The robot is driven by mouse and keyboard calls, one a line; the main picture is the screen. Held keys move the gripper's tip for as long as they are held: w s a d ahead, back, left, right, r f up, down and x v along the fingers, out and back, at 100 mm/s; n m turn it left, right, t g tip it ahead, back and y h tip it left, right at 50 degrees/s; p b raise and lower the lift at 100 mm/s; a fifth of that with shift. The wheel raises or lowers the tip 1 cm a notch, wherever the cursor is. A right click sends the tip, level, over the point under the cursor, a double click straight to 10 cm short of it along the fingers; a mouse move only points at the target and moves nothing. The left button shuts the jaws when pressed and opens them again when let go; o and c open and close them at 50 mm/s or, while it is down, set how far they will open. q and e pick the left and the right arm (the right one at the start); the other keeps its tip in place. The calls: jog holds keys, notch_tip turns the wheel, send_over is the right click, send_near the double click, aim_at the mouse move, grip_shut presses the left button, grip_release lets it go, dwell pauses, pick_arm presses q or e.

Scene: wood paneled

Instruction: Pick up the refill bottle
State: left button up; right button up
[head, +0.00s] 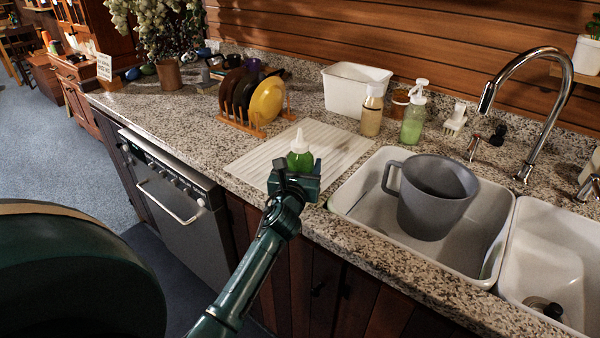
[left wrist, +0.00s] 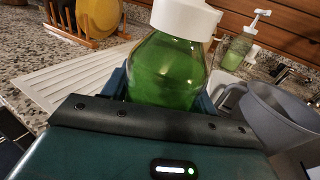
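The refill bottle (head: 300,160) is green with a white pointed cap and stands upright at the drying board on the counter. In the left wrist view, the bottle (left wrist: 168,72) fills the space between the blue fingers. My left gripper (head: 295,180) is around its lower part, with a finger close against each side. The bottle's base is hidden by the gripper, so I cannot tell whether it rests on the board or whether the fingers press on it. My right gripper is in neither view.
The white ribbed board (head: 345,148) lies left of a white sink (head: 350,205) holding a grey jug (head: 430,200). A plate rack (head: 255,122), white bin (head: 352,90), tan bottle (head: 371,118) and green pump bottle (head: 413,122) stand behind. A curved tap (head: 550,110) rises at right.

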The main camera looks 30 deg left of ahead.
aim_at(300, 132)
pick_arm(q)
jog(key=shift+r, duration=0.1)
jog(key=c, duration=0.8)
notch_tip(300, 132, up, 10)
jog(key=shift+p, duration=1.2)
jog(key=shift+r, duration=0.1)
